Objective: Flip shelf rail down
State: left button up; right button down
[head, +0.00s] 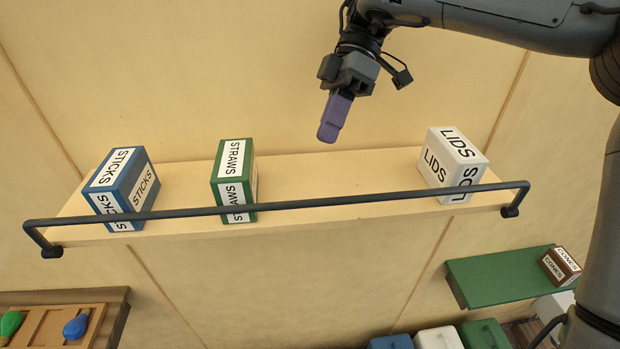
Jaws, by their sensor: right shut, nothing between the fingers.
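The dark shelf rail (290,205) is a thin bar running along the front of the wooden shelf (320,180). It stands up across the front of the boxes, with its ends bent back to dark pivots at the shelf's left and right ends. My right gripper (328,134) hangs from the upper right, above and behind the rail, between the green and white boxes. Its purple fingers are shut with nothing between them, and it is apart from the rail. My left gripper is not in view.
On the shelf stand a blue STICKS box (124,188), a green STRAWS box (234,180) and a white LIDS box (451,163). Below right is a green shelf (500,280) with a brown CONES box (559,266). A wooden tray (45,325) sits lower left.

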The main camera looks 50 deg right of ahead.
jog(key=p+x, duration=0.1)
jog(key=x, duration=0.8)
jog(key=shift+a+f, duration=0.2)
jog(key=shift+a, duration=0.05)
